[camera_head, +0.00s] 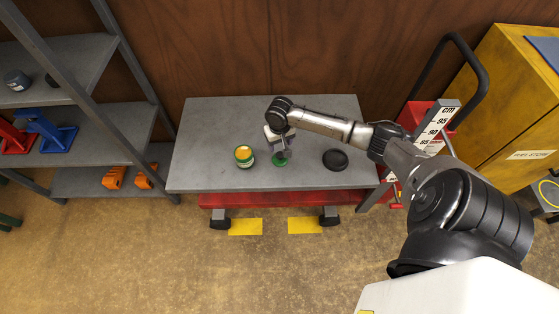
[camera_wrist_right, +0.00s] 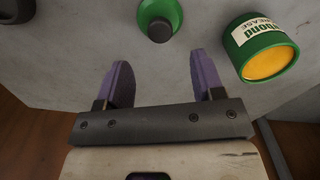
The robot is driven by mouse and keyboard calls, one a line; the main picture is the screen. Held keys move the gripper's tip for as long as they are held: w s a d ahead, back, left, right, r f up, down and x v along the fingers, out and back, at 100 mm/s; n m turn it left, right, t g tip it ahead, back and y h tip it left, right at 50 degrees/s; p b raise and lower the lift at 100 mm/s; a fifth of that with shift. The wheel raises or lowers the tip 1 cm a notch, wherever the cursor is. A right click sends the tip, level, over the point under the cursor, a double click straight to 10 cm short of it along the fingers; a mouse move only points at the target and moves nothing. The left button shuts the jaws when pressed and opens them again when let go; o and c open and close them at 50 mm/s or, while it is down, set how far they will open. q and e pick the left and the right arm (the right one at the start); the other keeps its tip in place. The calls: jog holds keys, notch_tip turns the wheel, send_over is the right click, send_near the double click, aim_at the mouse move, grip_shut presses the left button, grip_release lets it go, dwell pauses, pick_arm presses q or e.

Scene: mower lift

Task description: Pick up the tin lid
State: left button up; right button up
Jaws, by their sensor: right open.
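The tin lid is a small green disc (camera_head: 279,161) on the grey table. In the right wrist view the lid (camera_wrist_right: 148,14) shows at the top edge, partly cut off, with a dark knob in its middle. My right gripper (camera_head: 281,153) is over the lid in the head view and partly covers it. In the wrist view the two purple fingers of the right gripper (camera_wrist_right: 158,62) are apart, with nothing between them, and the lid lies beyond their tips. A green tin of yellow grease (camera_head: 244,156) stands left of the lid. My left gripper is not in view.
A black round dish (camera_head: 335,159) lies on the grey table (camera_head: 205,130), right of the lid. The table's left part is clear. A shelf rack (camera_head: 80,185) stands left. A height scale (camera_head: 435,124) and a yellow cabinet (camera_head: 518,95) stand right.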

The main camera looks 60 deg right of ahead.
aim_at(280, 154)
jog(key=shift+f, duration=1.2)
jog(key=shift+s+a+f+b, duration=0.15)
jog(key=shift+f+b, duration=1.6)
jog(key=shift+f, duration=0.8)
jog(key=shift+c, duration=0.7)
jog(key=c, duration=0.8)
jog(key=shift+r, duration=0.1)
jog(key=shift+c, duration=0.2)
